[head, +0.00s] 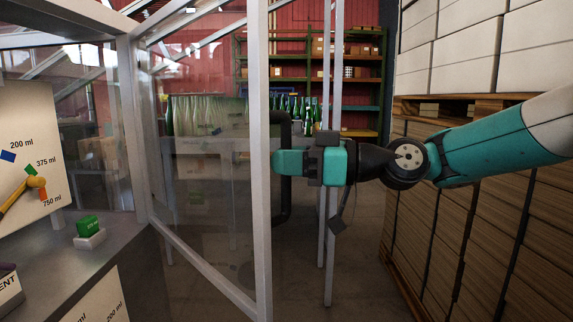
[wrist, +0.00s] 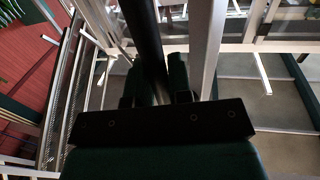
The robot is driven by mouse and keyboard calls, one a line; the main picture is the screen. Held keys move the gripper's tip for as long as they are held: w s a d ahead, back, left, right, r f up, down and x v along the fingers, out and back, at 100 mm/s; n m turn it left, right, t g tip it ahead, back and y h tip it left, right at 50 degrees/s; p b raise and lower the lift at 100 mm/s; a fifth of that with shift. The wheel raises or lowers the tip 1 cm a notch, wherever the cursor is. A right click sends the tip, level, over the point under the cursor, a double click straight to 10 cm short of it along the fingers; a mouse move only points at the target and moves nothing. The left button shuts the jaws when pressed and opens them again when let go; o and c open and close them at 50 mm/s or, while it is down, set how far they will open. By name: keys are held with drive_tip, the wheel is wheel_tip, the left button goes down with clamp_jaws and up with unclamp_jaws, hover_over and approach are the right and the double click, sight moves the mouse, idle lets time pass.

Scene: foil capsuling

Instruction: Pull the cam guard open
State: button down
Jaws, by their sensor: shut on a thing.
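The cam guard (head: 259,120) is a clear panel in a pale metal frame, in the middle of the head view. A black upright bar handle (head: 285,206) stands along its free edge. My gripper (head: 284,163) reaches in from the right and is shut on this handle. In the wrist view the dark handle (wrist: 143,35) runs up between the two fingers of my gripper (wrist: 158,82), beside a pale frame post (wrist: 211,45). The fingers hide part of the handle.
A pallet stack of boxes (head: 460,60) stands close on the right. On the left are a worktop (head: 110,242) with a green block (head: 88,226), a yellow-handled lever (head: 20,192) and a volume chart. Green shelves (head: 360,95) and bottles (head: 205,115) are behind.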

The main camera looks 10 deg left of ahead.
drive_tip(key=shift+w+d+r, duration=0.1)
drive_tip(key=shift+w+d, duration=0.05)
drive_tip(key=shift+w, duration=0.15)
drive_tip(key=c, duration=1.1)
unclamp_jaws()
